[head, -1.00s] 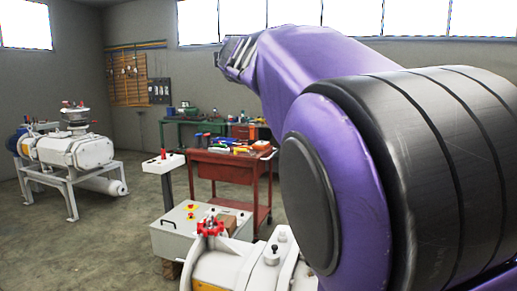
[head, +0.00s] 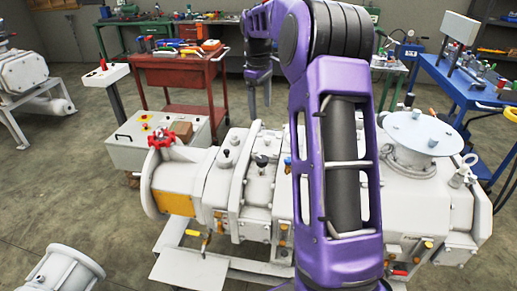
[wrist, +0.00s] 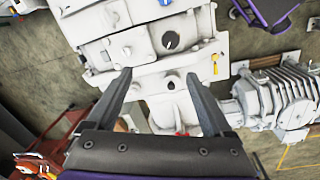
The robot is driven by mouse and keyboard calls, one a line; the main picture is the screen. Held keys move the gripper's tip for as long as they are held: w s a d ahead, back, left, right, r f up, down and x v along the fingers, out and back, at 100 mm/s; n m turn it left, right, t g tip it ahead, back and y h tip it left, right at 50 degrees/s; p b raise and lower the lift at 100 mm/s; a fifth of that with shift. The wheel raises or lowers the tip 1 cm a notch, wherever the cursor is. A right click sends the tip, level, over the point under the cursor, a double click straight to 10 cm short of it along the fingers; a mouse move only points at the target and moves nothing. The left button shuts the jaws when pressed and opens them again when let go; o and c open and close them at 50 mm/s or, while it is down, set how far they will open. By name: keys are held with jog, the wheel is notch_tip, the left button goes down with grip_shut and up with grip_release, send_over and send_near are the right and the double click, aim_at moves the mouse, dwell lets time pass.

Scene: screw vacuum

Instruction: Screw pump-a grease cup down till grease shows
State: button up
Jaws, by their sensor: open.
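The big white pump (head: 262,185) lies across the middle of the head view, partly hidden by my arm. Small dark-topped fittings stand on it, one left (head: 226,155) and one nearer the middle (head: 262,161); I cannot tell which is the grease cup, and no grease can be made out. My gripper (head: 260,100) hangs with fingers down, beyond the pump's top in the picture. In the wrist view, my gripper (wrist: 158,73) is open and empty, with the white pump casing (wrist: 145,58) behind its fingers. A round dark fitting (wrist: 170,41) shows beyond the fingertips.
A control box (head: 150,148) and a red tool cart (head: 180,75) stand behind. A blue cart (head: 470,95) is at the right.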

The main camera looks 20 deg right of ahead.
jog(key=s, duration=0.1)
jog(key=b, duration=0.1)
send_near(262, 158)
jog(key=shift+g+y, duration=0.3)
jog(key=shift+y, duration=0.1)
jog(key=f, duration=0.8)
jog(key=shift+w+d+f, duration=0.2)
jog(key=shift+d+f, duration=0.1)
grip_shut()
jog(key=shift+m, duration=0.3)
